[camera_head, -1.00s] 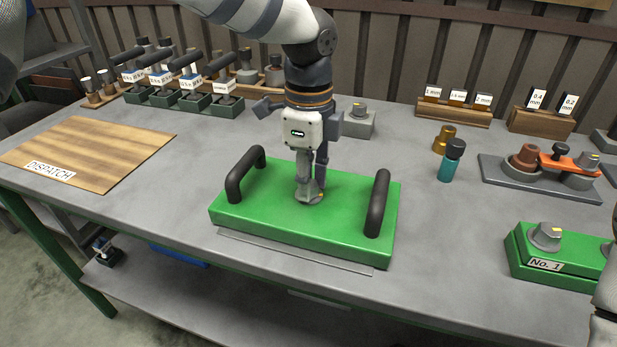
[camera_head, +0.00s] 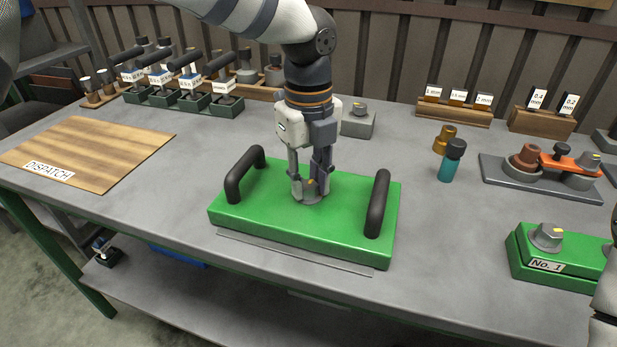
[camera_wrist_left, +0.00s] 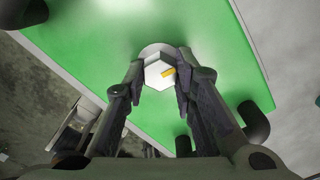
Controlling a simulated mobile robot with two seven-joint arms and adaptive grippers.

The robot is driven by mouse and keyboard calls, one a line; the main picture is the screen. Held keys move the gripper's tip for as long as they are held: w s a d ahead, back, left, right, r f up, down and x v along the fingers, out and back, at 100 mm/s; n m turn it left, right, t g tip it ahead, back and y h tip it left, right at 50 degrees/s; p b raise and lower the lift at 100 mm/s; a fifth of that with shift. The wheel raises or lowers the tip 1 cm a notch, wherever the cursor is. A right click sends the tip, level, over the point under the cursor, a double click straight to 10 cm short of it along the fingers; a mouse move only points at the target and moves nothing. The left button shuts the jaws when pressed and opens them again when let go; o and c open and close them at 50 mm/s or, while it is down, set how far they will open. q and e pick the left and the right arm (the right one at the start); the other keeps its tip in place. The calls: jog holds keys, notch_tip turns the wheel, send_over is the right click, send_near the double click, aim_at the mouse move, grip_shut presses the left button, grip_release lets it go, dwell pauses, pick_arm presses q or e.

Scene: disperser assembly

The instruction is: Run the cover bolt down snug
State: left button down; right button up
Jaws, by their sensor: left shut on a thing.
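The green cover (camera_head: 270,228) with two black handles lies on the grey bench. The cover bolt (camera_head: 311,184) stands at the middle of the cover, its hex head marked with a yellow stripe. In the left wrist view the bolt head (camera_wrist_left: 157,74) sits between the fingertips on a round grey base. My left gripper (camera_head: 309,192) points straight down and is shut on the bolt head. How far the bolt is seated is hidden by the fingers. Only part of my right arm shows at the right edge; its gripper cannot be made out.
A green block labelled No. 1 (camera_head: 545,266) stands at the right. A teal bottle (camera_head: 447,168), a brass piece (camera_head: 444,138) and a grey tray (camera_head: 500,178) are behind it. The wooden dispatch board (camera_head: 90,150) lies left. The bench between board and cover is clear.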

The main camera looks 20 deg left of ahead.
aim_at(309, 185)
pick_arm(q)
jog(key=shift+f, duration=0.1)
dwell(0.4)
jog(key=c, duration=1.3)
grip_release()
notch_tip(309, 185, up, 12)
jog(key=shift+r, duration=0.1)
